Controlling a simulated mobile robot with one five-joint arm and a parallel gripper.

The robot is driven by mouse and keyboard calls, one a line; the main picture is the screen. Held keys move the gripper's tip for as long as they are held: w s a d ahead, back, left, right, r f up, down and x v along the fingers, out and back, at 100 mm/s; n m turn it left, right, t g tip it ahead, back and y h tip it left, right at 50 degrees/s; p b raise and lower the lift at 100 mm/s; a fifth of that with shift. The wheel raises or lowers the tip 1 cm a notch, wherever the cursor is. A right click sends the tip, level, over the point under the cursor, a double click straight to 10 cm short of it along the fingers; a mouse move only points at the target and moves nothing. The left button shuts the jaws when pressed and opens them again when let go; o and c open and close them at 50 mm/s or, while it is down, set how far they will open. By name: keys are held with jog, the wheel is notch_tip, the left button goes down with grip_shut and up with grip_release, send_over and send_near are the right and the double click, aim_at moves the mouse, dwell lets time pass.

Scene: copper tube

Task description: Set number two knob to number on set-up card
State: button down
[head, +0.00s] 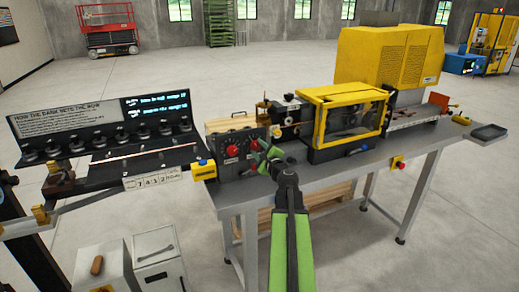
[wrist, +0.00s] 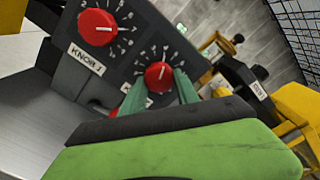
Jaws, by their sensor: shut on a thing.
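Two red knobs with white pointer lines sit on a dark panel (head: 223,166). In the wrist view the left one (wrist: 97,27) is labelled KNOB 1, its pointer toward the right. The other, the number two knob (wrist: 160,74), sits between the green fingers of my gripper (wrist: 160,92); its label is mostly hidden. Its pointer looks nearly upward, slightly right; the dial numbers are too small to read surely. In the head view my gripper (head: 261,150) is at the panel's right side. The set-up card (head: 152,181) appears to read 7 4 1 2, with small unreadable text.
A yellow-framed guard box (head: 343,112) stands right of the panel on the grey bench (head: 300,180). A yellow-based button box (head: 203,168) is left of the panel. A black sign and display board (head: 100,120) stands further left. Open floor lies in front of the bench.

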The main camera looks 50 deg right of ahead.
jog(key=shift+s, duration=0.1)
dwell(0.3)
jog(key=c, duration=0.9)
grip_release()
